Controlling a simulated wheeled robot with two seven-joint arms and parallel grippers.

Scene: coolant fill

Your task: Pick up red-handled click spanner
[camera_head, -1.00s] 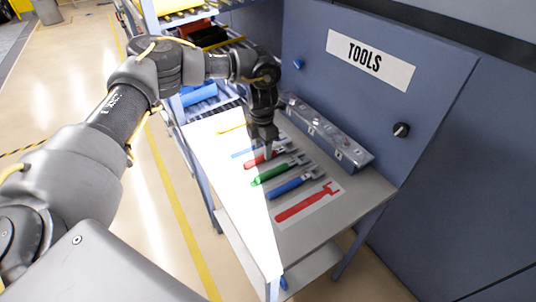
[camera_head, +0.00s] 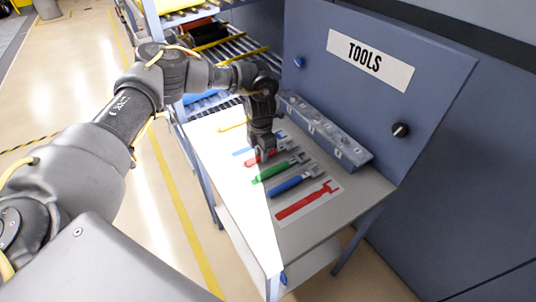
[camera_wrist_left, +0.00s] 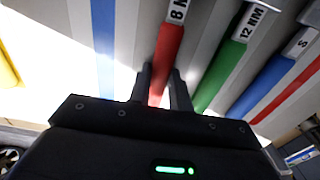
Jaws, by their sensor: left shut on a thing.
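The red-handled click spanner (camera_head: 250,161) lies on the tool table among the other spanners. In the left wrist view its red handle (camera_wrist_left: 167,55) runs between my fingers, with a label starting "8 N" at its upper end. My left gripper (camera_head: 264,154) points down over the handle. In the wrist view my left gripper (camera_wrist_left: 160,88) has one finger on each side of the handle and is shut on it. The gripper hides part of the spanner in the head view. No clear lift off the table shows. My right gripper is not in view.
A green-handled spanner (camera_head: 270,173) and a blue-handled one (camera_head: 287,187) lie close beside it. A red spanner shape (camera_head: 305,202) is at the near end. A metal block (camera_head: 325,132) and the TOOLS panel (camera_head: 430,75) stand behind. The table's left side (camera_head: 240,200) is clear.

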